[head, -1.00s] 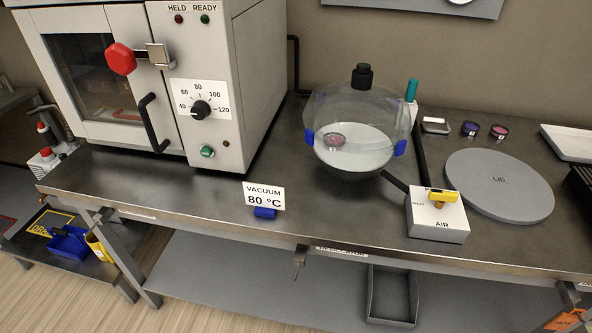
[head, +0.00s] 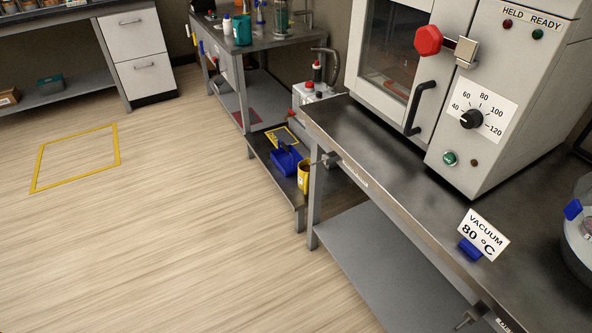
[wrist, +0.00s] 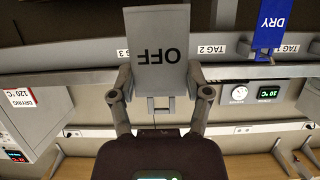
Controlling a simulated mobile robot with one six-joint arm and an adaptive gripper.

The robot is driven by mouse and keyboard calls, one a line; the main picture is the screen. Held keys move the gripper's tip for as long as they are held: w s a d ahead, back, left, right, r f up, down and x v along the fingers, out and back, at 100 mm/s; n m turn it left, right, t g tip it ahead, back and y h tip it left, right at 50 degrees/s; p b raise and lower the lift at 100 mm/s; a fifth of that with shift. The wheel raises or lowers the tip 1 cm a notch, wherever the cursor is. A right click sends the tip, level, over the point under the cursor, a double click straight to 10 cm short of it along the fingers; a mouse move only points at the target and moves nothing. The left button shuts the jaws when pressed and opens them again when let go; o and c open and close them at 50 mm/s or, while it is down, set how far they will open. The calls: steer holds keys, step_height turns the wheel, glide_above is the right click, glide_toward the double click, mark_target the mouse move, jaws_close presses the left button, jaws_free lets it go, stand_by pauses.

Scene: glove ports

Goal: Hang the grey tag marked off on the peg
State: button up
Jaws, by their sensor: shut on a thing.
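In the wrist view, which appears upside down, my gripper (wrist: 162,90) is shut on the grey tag (wrist: 158,42) marked OFF. The tag's face is turned to the camera and its lettering is inverted. Behind it runs a rail with labels TAG 2 (wrist: 211,49) and TAG 3 (wrist: 122,54). A blue DRY tag (wrist: 271,24) hangs at the rail to the right of my gripper. I cannot tell which peg is meant; the tag covers part of the rail. My gripper is out of the head view.
In the head view, a bench (head: 390,200) carries an oven (head: 500,70) and a VACUUM 80 °C sign (head: 483,235). Small peg-like fittings (head: 326,158) stick out from its front edge. The wooden floor at left is clear.

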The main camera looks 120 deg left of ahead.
step_height(320, 180, up, 48)
steer(key=p, duration=4.7)
steer(key=shift+f, duration=0.15)
steer(key=shift+s+f, duration=0.1)
steer(key=shift+s, duration=0.05)
